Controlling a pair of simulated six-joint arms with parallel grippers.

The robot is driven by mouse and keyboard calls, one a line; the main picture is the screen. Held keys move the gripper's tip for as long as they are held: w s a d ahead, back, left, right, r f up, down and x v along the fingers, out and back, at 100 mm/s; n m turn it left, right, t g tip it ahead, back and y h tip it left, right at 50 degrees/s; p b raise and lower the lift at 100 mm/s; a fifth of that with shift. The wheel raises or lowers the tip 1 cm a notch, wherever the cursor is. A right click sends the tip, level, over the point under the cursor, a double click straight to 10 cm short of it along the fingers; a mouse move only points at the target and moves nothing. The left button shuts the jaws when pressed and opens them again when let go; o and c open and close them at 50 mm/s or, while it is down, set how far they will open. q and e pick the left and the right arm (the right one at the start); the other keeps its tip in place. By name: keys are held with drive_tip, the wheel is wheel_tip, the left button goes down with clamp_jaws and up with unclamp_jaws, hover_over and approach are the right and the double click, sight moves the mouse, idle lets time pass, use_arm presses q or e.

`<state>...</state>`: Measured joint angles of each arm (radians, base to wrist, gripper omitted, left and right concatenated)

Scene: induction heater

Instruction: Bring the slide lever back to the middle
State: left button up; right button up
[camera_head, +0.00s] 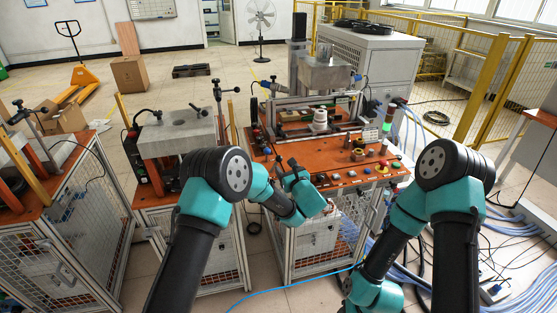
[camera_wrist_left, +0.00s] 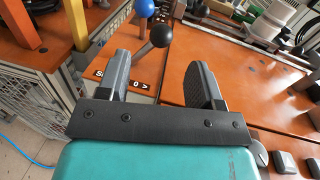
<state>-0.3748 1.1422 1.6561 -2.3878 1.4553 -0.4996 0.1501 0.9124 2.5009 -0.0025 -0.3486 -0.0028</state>
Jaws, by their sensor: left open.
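In the left wrist view a lever with a black ball knob (camera_wrist_left: 160,35) stands just beyond my left gripper (camera_wrist_left: 162,72). A black label plate with white marks (camera_wrist_left: 128,82) lies at the lever's foot. The gripper is open, with one finger on each side of the picture and nothing held between them. The knob appears past the fingertips, and I cannot tell whether they touch. In the head view my left gripper (camera_head: 287,168) is over the front left of the orange-topped machine (camera_head: 345,178); the lever cannot be made out there. My right gripper is out of view.
A blue ball knob (camera_wrist_left: 144,8) is close behind the black one. A yellow post (camera_wrist_left: 78,25) stands left of the left finger. Push buttons (camera_head: 383,168) line the panel's right side. The orange top between is mostly bare.

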sight(280, 161)
use_arm(q)
drive_tip(key=x, duration=0.7)
drive_tip(key=shift+w+a, duration=0.1)
drive_tip(key=shift+w, duration=0.1)
clamp_jaws()
